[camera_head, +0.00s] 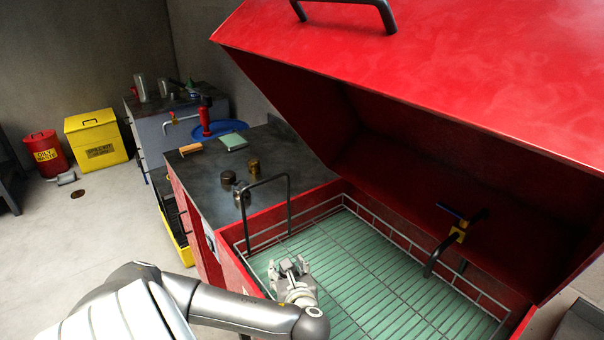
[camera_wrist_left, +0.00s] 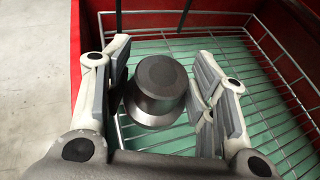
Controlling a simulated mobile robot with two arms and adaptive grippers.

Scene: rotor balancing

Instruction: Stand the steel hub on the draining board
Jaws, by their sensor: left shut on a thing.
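The steel hub (camera_wrist_left: 155,88) is a dark grey stepped cylinder with a wider flange. In the left wrist view it sits between the finger pads of my left gripper (camera_wrist_left: 162,92), which is shut on it. In the head view my left gripper (camera_head: 288,268) is over the wire basket in the red washer, with a small grey part of the hub showing between its fingers. The dark flat top (camera_head: 205,203) left of the washer appears to be the draining board. My right gripper is not in view.
Brass parts (camera_head: 253,166) and small grey parts stand on the dark top near a raised wire handle (camera_head: 289,205). A green pad (camera_head: 234,141) lies farther back. The washer's red lid (camera_head: 440,60) is open overhead. A tap (camera_head: 440,245) stands at the basket's right.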

